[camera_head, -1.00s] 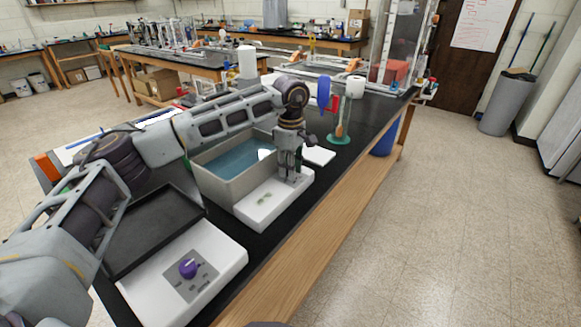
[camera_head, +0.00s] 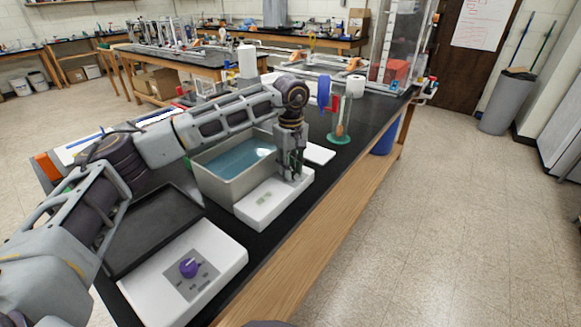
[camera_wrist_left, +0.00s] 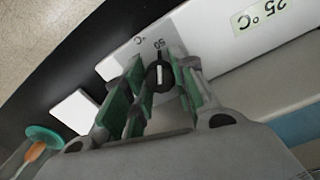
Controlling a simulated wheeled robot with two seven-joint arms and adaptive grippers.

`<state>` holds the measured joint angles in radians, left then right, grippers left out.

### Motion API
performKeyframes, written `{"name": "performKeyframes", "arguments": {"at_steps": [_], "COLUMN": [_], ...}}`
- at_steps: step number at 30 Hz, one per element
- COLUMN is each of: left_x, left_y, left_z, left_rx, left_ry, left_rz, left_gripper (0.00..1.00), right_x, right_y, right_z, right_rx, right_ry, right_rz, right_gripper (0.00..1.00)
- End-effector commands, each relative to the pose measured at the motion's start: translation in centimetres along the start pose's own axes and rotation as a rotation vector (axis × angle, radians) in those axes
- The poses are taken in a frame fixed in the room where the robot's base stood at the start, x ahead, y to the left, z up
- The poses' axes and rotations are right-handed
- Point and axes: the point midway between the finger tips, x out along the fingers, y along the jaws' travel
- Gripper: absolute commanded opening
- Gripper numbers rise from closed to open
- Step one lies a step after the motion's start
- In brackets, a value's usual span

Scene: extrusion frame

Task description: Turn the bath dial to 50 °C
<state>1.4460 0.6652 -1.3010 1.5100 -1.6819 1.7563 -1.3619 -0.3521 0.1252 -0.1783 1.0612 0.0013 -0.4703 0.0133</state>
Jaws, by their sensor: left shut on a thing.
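The bath is a grey, water-filled tank (camera_head: 208,184) with a white control base (camera_head: 257,215) in front, seen in the head view. My left gripper (camera_head: 291,173) points down at the right end of that base. In the left wrist view its green-padded fingers (camera_wrist_left: 158,88) are shut on the black bath dial (camera_wrist_left: 160,76), which has a white pointer line. A "50 °C" marking (camera_wrist_left: 160,44) is printed beside the dial. A pale green panel (camera_wrist_left: 262,14) on the base reads "25 °C". The fingers hide the dial in the head view. My right gripper is out of view.
A white hot plate (camera_head: 222,262) with a dark top and a purple knob (camera_head: 189,267) stands nearer, at lower left. A white pad (camera_head: 319,154) and a green-based stand (camera_head: 339,138) lie beyond the gripper. The bench's wooden edge runs along the right.

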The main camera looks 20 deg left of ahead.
Motion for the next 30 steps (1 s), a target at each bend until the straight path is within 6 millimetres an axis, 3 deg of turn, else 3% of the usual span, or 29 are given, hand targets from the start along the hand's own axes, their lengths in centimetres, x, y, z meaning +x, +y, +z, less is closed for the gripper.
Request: {"name": "performKeyframes", "arguments": {"at_steps": [7, 8, 10, 22, 30], "left_x": [-0.2, -0.2, -0.2, -0.3, -2.3], "left_y": [0.1, 0.1, 0.1, 0.0, 0.1], "left_z": [-0.1, -0.1, -0.1, 0.0, 0.0], "left_rx": [-0.002, -0.003, -0.003, -0.002, -0.002], "left_ry": [0.002, 0.002, 0.002, 0.001, 0.001], "left_rz": [0.006, 0.006, 0.005, 0.002, 0.003], "left_gripper": [0.03, 0.3, 0.37, 0.37, 0.37], "right_x": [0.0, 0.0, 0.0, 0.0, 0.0], "right_y": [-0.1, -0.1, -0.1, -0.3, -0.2], "right_z": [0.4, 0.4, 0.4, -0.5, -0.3], "right_rx": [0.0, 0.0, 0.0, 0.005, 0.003], "right_ry": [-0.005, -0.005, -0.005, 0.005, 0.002], "right_rz": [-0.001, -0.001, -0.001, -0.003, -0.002], "right_gripper": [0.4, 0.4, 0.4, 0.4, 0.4]}}
